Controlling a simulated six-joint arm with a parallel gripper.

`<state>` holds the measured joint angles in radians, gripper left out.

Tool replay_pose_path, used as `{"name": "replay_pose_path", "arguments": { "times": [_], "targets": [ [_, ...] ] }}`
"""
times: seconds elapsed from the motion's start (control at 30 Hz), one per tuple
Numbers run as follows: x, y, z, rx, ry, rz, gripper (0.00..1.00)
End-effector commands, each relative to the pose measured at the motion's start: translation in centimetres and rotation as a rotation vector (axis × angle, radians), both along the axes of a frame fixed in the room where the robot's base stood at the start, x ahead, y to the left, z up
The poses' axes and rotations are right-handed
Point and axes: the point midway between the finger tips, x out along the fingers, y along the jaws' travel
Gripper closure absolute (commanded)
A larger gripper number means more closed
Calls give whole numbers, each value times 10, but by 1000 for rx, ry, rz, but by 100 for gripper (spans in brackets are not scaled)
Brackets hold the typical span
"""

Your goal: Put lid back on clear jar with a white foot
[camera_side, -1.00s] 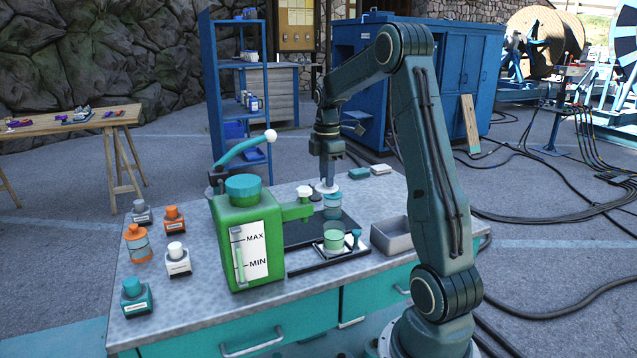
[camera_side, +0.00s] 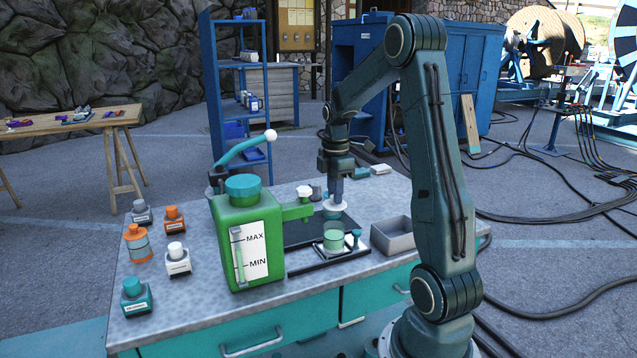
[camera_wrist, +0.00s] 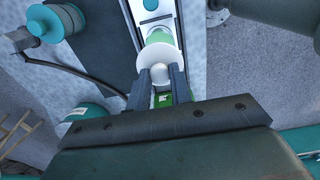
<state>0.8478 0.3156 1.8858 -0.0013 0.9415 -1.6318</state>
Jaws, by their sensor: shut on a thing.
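The clear jar (camera_side: 334,240), with green contents and a pale foot, stands upright on the dark tray on the bench. My gripper (camera_side: 335,196) is shut on the knob of a white lid (camera_side: 335,206) and holds it above and slightly behind the jar in the side view. The lid is apart from this jar's rim. A teal piece just below the lid is mostly hidden by it. In the wrist view the fingers (camera_wrist: 160,76) hold the pale round knob, with the lid's white disc (camera_wrist: 158,52) beyond it and green showing past the disc.
A green tank (camera_side: 247,240) marked MAX and MIN stands left of the jar, its arm reaching toward it. A grey open box (camera_side: 393,237) is to the right. Small bottles, including an orange one (camera_side: 137,243), stand at the left of the bench. Teal-capped items flank the wrist view.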

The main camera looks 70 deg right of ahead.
Motion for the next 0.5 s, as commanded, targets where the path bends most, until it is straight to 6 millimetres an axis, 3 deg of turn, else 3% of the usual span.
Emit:
{"name": "replay_pose_path", "arguments": {
  "times": [0.5],
  "targets": [
    [0,0,-35,1,1,0,100]
  ]
}}
